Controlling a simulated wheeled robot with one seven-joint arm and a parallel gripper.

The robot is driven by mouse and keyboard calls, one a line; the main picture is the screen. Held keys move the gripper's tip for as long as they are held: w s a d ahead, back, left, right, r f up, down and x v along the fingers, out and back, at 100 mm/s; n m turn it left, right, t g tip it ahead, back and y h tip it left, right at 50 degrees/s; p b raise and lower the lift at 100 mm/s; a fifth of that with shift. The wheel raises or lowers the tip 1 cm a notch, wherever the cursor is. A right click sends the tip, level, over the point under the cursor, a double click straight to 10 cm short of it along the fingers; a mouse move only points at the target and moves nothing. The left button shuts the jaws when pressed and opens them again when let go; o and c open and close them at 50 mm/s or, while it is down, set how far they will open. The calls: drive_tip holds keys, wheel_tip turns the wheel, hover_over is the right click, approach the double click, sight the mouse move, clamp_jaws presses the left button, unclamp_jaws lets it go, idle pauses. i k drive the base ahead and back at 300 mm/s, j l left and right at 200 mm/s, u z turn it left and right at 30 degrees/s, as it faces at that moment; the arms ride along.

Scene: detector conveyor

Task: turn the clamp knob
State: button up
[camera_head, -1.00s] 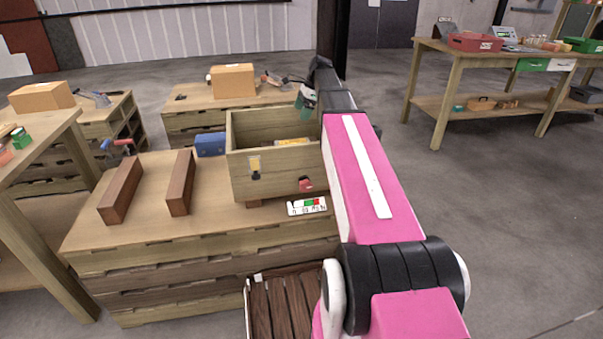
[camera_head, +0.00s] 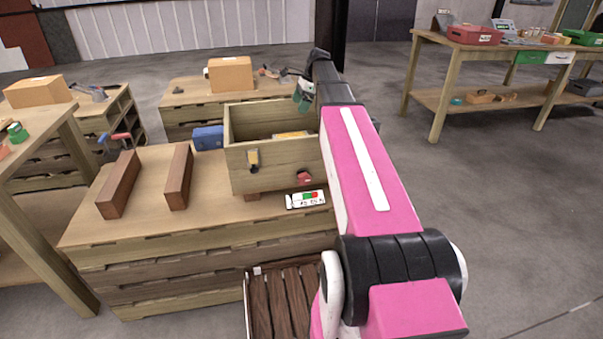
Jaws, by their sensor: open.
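A small red knob (camera_head: 305,177) sits low on the front of an open wooden box (camera_head: 275,172). My pink and black arm reaches forward along the right side of the box. My gripper (camera_head: 303,95) hangs over the back right of the box, above and behind the red knob. It is open; its fingertips are small and hard to make out. It touches neither red part.
The box stands on a workbench (camera_head: 220,215) with two brown bars (camera_head: 118,184), a blue case (camera_head: 208,138) and a white label with green and red marks (camera_head: 305,200). A yellow and black fitting (camera_head: 252,160) is on the box front. Open floor (camera_head: 500,200) lies to the right.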

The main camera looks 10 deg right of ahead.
sight(304, 178)
drive_tip(key=k, duration=1)
